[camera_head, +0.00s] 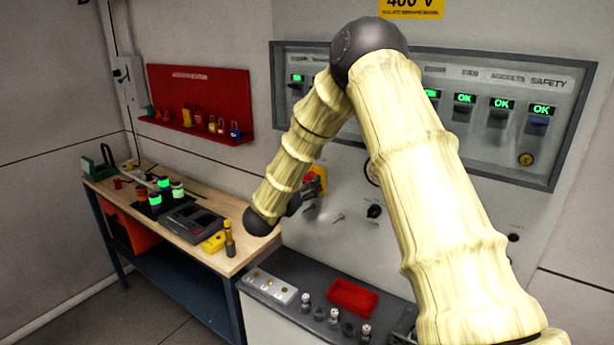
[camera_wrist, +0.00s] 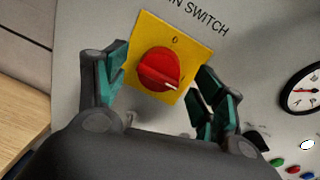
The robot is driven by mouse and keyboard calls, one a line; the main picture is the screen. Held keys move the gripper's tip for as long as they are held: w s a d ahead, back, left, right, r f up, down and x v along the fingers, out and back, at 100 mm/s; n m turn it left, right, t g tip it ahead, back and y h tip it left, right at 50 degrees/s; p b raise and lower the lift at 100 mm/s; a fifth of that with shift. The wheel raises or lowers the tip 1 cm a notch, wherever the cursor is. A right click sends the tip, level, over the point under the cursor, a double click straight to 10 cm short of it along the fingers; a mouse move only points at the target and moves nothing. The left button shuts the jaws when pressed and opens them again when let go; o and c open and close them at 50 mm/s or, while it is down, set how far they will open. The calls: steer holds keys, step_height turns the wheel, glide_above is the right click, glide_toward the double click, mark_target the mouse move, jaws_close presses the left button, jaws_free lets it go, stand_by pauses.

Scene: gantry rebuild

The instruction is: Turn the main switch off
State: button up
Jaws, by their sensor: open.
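The main switch is a red rotary knob (camera_wrist: 159,70) on a yellow square plate (camera_wrist: 186,46), below the lettering "N SWITCH" in the wrist view. A white pointer line on the knob points to the lower right, and a "0" mark shows at the plate's top. My gripper (camera_wrist: 160,88) is open, with one teal-padded finger on each side of the knob. I cannot tell whether either finger touches it. In the head view the yellow plate (camera_head: 316,178) shows only partly behind my gripper (camera_head: 312,186).
A round gauge (camera_wrist: 303,90) and coloured buttons (camera_wrist: 292,168) are to the right on the panel. In the head view, a grey ledge with a red tray (camera_head: 352,297) lies below. A wooden bench (camera_head: 252,252) stands left, under a red lock board (camera_head: 200,90).

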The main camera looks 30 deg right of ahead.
steer(key=shift+w+d+r+p, duration=0.1)
steer(key=shift+w+d+p, duration=0.05)
steer(key=shift+d, duration=0.25)
steer(key=shift+w+d+r+p, duration=0.1)
steer(key=shift+d+p, duration=0.05)
steer(key=shift+d, duration=0.2)
steer(key=shift+w+d+f, duration=0.2)
steer(key=shift+w+d, duration=0.05)
steer(key=shift+d, duration=0.05)
steer(key=c, duration=1)
